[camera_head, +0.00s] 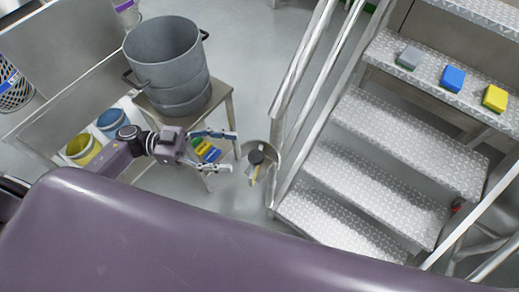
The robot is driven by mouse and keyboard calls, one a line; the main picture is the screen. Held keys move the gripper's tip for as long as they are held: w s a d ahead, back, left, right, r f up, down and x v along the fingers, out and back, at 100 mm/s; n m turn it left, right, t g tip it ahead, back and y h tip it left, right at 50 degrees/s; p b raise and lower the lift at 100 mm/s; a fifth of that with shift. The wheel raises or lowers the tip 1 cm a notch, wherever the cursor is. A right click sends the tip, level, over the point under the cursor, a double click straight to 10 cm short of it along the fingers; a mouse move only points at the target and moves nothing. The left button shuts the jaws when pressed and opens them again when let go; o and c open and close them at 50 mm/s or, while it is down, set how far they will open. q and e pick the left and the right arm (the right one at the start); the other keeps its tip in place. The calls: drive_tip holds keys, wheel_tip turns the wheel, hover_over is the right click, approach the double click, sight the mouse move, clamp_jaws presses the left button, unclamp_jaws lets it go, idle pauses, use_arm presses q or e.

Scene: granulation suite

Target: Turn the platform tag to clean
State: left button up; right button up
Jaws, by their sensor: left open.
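A round grey disc (268,153) with a dark knob (256,157) and a small yellowish strip sits beside the lower end of the stair railing. It looks like the platform tag, but its markings are too small to read. My left gripper (233,152) is open, its two fingers pointing right toward the disc. It is just left of the disc, with a small gap seen between them. Nothing shows held in the fingers. My right gripper is not in view.
Metal platform stairs (410,145) with railings (305,55) fill the right; grey, blue and yellow blocks lie on an upper step. A large grey drum (168,60) stands on a table at left. Blue and yellow tubs (83,148) are below. Grey floor (245,60) is clear between.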

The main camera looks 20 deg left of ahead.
sight(256, 156)
use_arm(q)
drive_tip(key=shift+g, duration=0.3)
drive_tip(key=d, duration=0.2)
drive_tip(key=d+p, duration=0.1)
drive_tip(key=d, duration=0.2)
drive_tip(key=d+r+p, duration=0.1)
drive_tip(key=d, duration=0.1)
drive_tip(key=shift+w+d, duration=0.1)
drive_tip(key=shift+d, duration=0.65)
